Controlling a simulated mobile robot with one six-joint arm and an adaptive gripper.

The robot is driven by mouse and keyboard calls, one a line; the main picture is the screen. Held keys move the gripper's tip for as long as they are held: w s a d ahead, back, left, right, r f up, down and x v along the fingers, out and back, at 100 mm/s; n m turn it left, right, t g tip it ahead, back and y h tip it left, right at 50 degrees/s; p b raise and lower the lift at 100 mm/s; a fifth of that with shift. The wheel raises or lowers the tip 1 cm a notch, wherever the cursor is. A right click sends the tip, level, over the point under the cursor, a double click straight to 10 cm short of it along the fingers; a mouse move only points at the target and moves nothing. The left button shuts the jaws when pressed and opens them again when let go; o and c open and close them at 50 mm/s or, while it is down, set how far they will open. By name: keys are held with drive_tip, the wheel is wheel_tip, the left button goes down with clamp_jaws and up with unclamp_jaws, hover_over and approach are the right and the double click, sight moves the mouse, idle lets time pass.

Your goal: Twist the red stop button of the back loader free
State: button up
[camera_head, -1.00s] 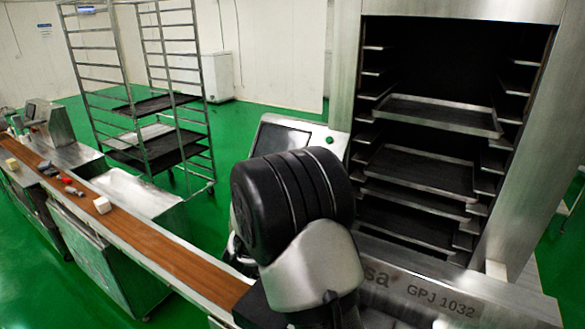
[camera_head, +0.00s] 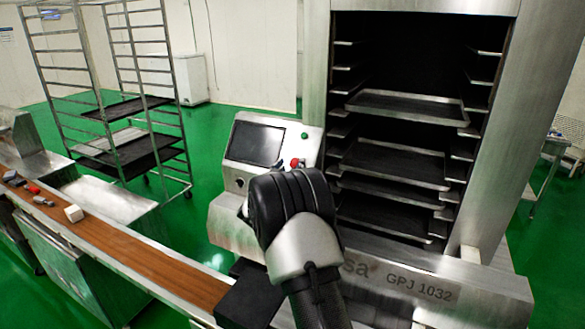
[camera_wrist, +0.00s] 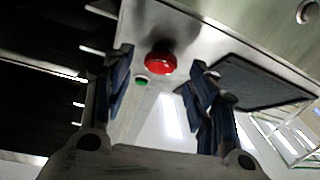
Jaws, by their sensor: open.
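The red stop button (camera_head: 296,163) sits on the slanted steel control panel of the back loader (camera_head: 415,275), beside the dark screen. In the wrist view the red button (camera_wrist: 160,63) lies ahead of and between the fingertips of my gripper (camera_wrist: 160,88). The gripper is open and empty, with a finger on either side of the button's line and no visible contact. In the head view my arm's dark wrist joint covers the lower part of the panel, and the gripper's fingers are mostly hidden behind it.
A green button (camera_head: 304,135) and a dark screen (camera_head: 255,144) are on the same panel. Trays (camera_head: 405,105) sit in the loader's rack to the right. A conveyor belt (camera_head: 130,250) runs at the left; a rack trolley (camera_head: 185,120) stands behind on green floor.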

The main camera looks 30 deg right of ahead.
drive_tip(key=shift+x, duration=0.95)
drive_tip(key=shift+c, duration=0.2)
drive_tip(key=c, duration=1)
